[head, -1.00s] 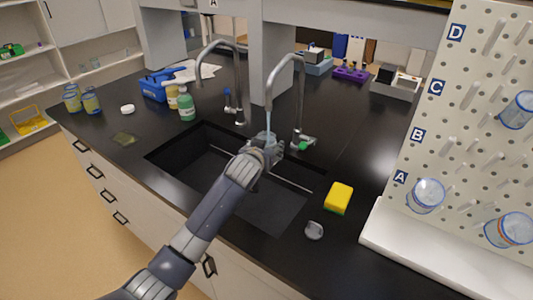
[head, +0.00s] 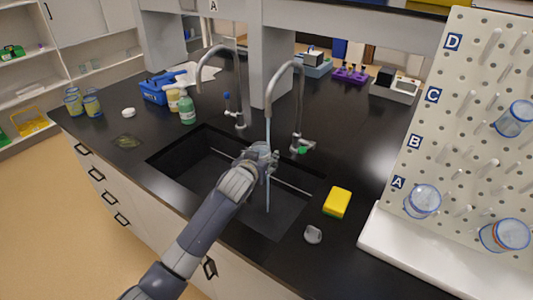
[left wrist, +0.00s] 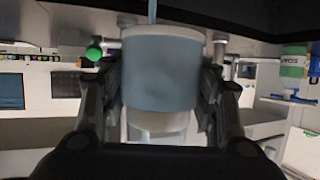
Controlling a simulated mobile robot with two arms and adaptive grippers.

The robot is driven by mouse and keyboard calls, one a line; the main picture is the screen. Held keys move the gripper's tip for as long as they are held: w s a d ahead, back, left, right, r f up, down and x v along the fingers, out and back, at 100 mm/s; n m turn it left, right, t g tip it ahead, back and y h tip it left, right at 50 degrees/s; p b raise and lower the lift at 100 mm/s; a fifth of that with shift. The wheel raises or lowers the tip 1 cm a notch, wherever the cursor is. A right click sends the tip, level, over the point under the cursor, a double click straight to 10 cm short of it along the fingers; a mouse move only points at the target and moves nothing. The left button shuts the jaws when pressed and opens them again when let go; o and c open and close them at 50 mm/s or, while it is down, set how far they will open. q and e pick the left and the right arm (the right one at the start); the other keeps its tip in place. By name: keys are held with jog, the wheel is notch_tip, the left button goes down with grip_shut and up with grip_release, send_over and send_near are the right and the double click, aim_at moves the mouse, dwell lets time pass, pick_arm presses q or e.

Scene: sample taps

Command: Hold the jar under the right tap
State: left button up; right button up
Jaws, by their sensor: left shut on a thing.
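My left gripper (head: 264,158) reaches over the sink and is shut around the jar. The jar (left wrist: 160,75) shows large in the left wrist view, upright between the two fingers, with a pale rim and grey-blue body. In the head view the gripper mostly hides it. The right tap (head: 287,68) is a tall curved spout. Its water stream (head: 268,190) runs down past the gripper to the sink floor. In the left wrist view the stream (left wrist: 152,10) meets the jar's rim line; whether any enters the jar cannot be told. My right gripper is out of view.
The left tap (head: 229,50) stands beside the right one over the dark sink (head: 190,155). A yellow sponge (head: 337,202) and a small grey object (head: 313,234) lie right of the sink. A pegboard (head: 450,130) with jars stands at the right.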

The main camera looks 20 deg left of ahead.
pick_arm(q)
jog(key=s, duration=0.1)
jog(key=s+p, duration=0.1)
jog(key=a, duration=0.1)
jog(key=shift+s+r, duration=0.4)
jog(key=shift+s+a+f+p, duration=0.15)
jog(key=shift+s+a+p, duration=0.05)
jog(key=shift+s+p, duration=0.25)
jog(key=s+a+r+p, duration=0.2)
jog(key=s+r+p, duration=0.1)
jog(key=s+p, duration=0.3)
jog(key=shift+s+a, duration=0.2)
jog(key=shift+s, duration=0.05)
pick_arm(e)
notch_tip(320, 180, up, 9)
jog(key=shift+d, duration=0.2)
pick_arm(q)
jog(key=shift+w+f, duration=0.1)
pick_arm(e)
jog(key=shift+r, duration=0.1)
